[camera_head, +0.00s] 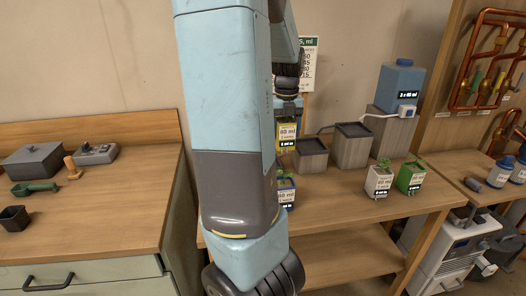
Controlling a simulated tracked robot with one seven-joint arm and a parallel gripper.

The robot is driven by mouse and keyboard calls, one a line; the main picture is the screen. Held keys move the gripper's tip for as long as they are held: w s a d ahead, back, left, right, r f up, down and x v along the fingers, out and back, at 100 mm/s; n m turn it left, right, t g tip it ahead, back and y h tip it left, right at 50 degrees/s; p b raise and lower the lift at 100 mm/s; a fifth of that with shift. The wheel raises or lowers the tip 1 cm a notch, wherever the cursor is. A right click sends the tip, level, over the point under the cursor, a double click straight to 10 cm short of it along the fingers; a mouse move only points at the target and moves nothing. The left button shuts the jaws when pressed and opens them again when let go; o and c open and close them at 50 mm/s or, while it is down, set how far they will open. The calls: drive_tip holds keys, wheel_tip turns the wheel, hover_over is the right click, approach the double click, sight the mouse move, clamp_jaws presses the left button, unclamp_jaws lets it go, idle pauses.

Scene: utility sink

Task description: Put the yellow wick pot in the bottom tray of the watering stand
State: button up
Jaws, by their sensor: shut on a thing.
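The yellow wick pot (287,134) carries a white label and hangs in my gripper (288,112), which is shut on it. My arm partly hides the pot's left side. The watering stand has grey stepped blocks on the middle bench. Its bottom tray (311,146) is the lowest one, just right of the pot in the picture. Whether the pot is over the tray's edge or in front of it, I cannot tell. A higher tray (353,131) and a tall block (394,131) with a blue water tank (401,87) stand further right.
A blue pot (286,192) stands in front, partly behind my arm. A white pot (379,180) and a green pot (410,177) stand at the bench's right. A sign (308,64) is behind. The left bench (110,205) holds dark boxes and tools. Copper pipes (482,65) are far right.

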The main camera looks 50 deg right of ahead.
drive_tip(key=w+f, duration=0.2)
drive_tip(key=w, duration=0.1)
drive_tip(key=w+d+f, duration=0.1)
drive_tip(key=w+f, duration=0.4)
drive_tip(key=w, duration=0.1)
drive_tip(key=shift+w+d+f, duration=0.1)
drive_tip(key=shift+d+f, duration=0.15)
drive_tip(key=shift+f, duration=0.1)
drive_tip(key=shift+w+f, duration=0.15)
drive_tip(key=shift+f, duration=1.5)
drive_tip(key=o, duration=1.3)
drive_tip(key=shift+f, duration=0.1)
wheel_tip(320, 180, up, 12)
